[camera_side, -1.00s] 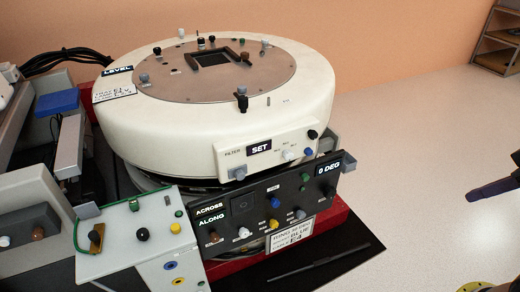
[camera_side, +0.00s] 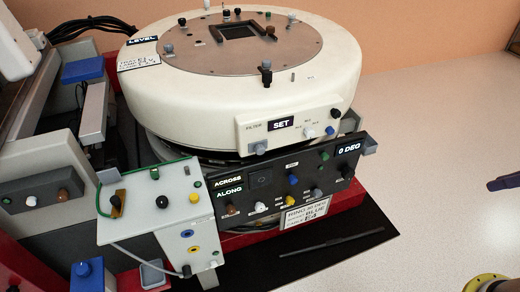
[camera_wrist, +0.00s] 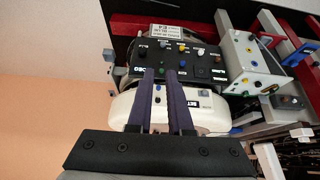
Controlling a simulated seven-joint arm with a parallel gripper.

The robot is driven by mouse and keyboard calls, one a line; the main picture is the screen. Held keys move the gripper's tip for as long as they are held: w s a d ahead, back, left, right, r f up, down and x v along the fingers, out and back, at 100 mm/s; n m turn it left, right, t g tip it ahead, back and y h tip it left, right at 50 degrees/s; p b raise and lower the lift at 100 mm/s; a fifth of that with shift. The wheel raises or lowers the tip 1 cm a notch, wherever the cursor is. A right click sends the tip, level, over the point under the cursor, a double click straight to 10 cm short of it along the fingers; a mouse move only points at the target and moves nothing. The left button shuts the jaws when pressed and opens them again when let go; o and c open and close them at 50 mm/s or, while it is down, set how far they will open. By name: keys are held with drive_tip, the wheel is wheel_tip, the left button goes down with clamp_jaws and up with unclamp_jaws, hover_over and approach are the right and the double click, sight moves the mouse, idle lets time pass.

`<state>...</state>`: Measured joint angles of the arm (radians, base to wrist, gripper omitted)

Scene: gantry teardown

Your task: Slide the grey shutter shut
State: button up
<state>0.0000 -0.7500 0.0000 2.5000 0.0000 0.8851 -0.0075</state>
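I cannot pick out the grey shutter for certain. The window looks dark inside. A grey block (camera_side: 368,147) sits at the right end of the black control panel (camera_side: 270,198). My gripper (camera_wrist: 160,72) shows two purple fingers with a narrow gap between them and nothing held. They reach across the view of the white housing toward the black panel (camera_wrist: 190,58); contact is not visible. In the side view only a fingertip (camera_side: 503,183) shows, clear of the machine.
A light grey switch box (camera_side: 140,215) with several knobs stands front left of the ring. A blue block (camera_side: 83,70) and grey rails lie at the left. A thin dark tool (camera_side: 345,240) lies on a black mat (camera_side: 280,265).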

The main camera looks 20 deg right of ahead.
drive_tip(key=o, duration=0.7)
drive_tip(key=w+a+r+t, duration=0.1)
drive_tip(key=w+r+t, duration=0.3)
drive_tip(key=w+r, duration=0.2)
drive_tip(key=shift+w+r+t+y, duration=0.3)
drive_tip(key=shift+w+r, duration=0.05)
drive_tip(key=shift+w, duration=0.3)
drive_tip(key=w+a+r+m+t, duration=0.1)
drive_tip(key=w+r+t, duration=0.2)
drive_tip(key=w+r, duration=0.3)
drive_tip(key=w+a+r+t, duration=0.1)
drive_tip(key=w+r+t, duration=0.15)
drive_tip(key=w, duration=0.55)
drive_tip(key=w+a+f+m+t+h, duration=0.2)
drive_tip(key=w+a+m+t+h, duration=0.15)
drive_tip(key=w, duration=0.85)
drive_tip(key=n+g+y, duration=0.1)
drive_tip(key=n+y, duration=0.2)
drive_tip(key=n, duration=0.5)
approach(262, 153)
drive_tip(key=shift+m, duration=0.25)
drive_tip(key=w, duration=0.8)
drive_tip(key=shift+w+a+r, duration=0.1)
drive_tip(key=shift+w+r, duration=0.1)
